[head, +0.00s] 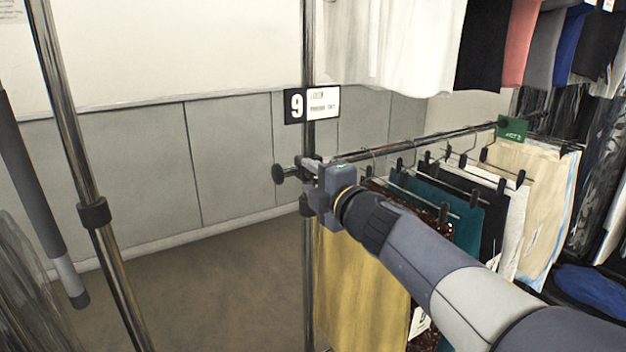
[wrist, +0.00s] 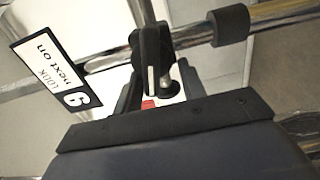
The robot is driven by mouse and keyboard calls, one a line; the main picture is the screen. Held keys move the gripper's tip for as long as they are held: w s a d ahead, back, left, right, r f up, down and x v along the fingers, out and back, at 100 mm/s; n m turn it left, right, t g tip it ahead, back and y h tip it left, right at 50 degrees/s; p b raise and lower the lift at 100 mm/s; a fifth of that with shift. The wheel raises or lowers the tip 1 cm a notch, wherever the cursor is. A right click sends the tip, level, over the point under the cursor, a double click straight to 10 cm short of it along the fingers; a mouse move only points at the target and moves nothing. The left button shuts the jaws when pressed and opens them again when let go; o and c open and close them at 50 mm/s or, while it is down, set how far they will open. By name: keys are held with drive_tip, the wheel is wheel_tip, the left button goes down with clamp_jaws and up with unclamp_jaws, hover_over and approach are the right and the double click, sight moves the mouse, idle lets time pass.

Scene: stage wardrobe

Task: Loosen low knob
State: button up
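I cannot tell whether the fingers touch or grip anything. A dark collar (head: 305,205) sits lower on the upright, partly hidden by my gripper.
A number 9 sign (head: 296,106) hangs on the upright above my gripper; it also shows in the wrist view (wrist: 55,65). Hung garments (head: 360,280) fill the right side. Another chrome post (head: 70,130) with a collar (head: 94,213) stands left. The floor (head: 215,285) between is clear.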

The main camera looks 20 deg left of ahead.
drive_tip(key=p+v, duration=0.1)
drive_tip(key=v, duration=0.9)
drive_tip(key=shift+s+d, duration=0.2)
drive_tip(key=shift+d, duration=0.1)
drive_tip(key=shift+o, duration=0.2)
